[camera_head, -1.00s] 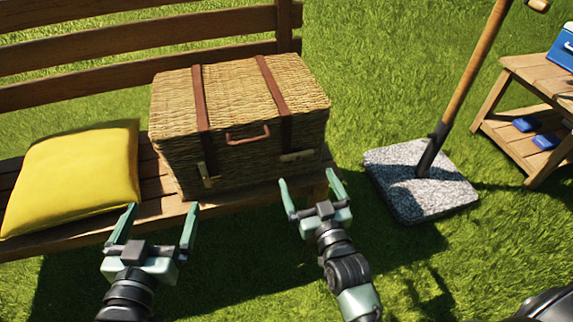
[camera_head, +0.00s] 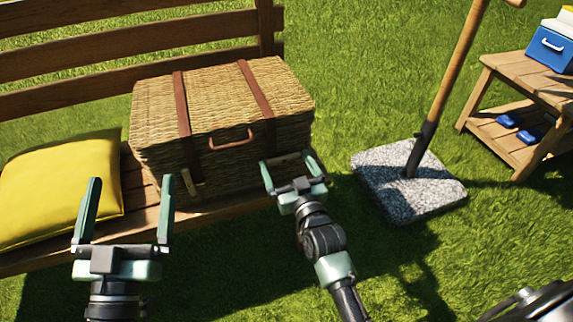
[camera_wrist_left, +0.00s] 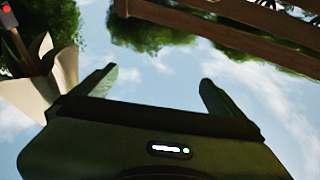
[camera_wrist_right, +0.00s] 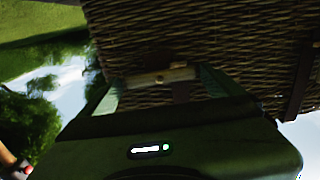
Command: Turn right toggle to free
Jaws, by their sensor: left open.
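The wicker basket (camera_head: 215,120) sits on the bench with its lid down. Its right toggle (camera_head: 287,160) is a pale wooden bar lying roughly level on the front, at the right strap. The left toggle (camera_head: 188,182) stands nearly upright. My right gripper (camera_head: 291,168) is at the right toggle, fingers spread. In the right wrist view the right toggle (camera_wrist_right: 160,77) lies across between the fingertips; contact cannot be told. My left gripper (camera_head: 128,200) is open and empty, in front of the bench between the cushion and basket. The left wrist view shows nothing between its fingers.
A yellow cushion (camera_head: 62,190) lies on the bench (camera_head: 140,205) left of the basket. A speckled stone base (camera_head: 400,195) with a wooden pole stands on the grass at right. Beyond it is a wooden side table (camera_head: 500,85) with a blue cooler (camera_head: 550,47).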

